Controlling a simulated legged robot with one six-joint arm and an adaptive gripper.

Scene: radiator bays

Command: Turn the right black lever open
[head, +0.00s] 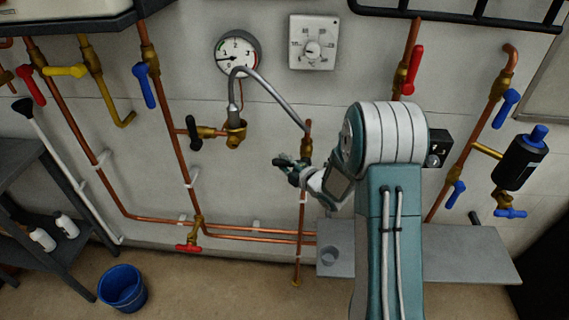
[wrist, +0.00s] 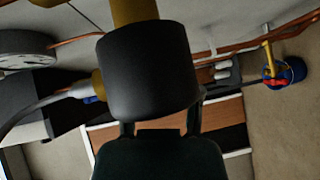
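The left black lever (head: 193,132) sits on a brass valve below the gauge. The right valve's brass body (head: 306,148) is on the vertical copper pipe under the end of the grey hose. My gripper (head: 287,168) is right at this valve, just below and left of it; its dark fingers blend with the black lever there. In the wrist view a large black lever grip (wrist: 148,78) on a brass stem fills the middle, very close. My gripper's two fingers (wrist: 160,125) show apart below it, their tips partly hidden by it. I cannot tell whether they touch it.
A gauge (head: 237,53) and a white dial box (head: 313,42) are on the wall above. A grey shelf (head: 470,252) with a cup stands below my arm. Red, blue and yellow levers sit on other pipes. A blue bucket (head: 122,287) stands on the floor.

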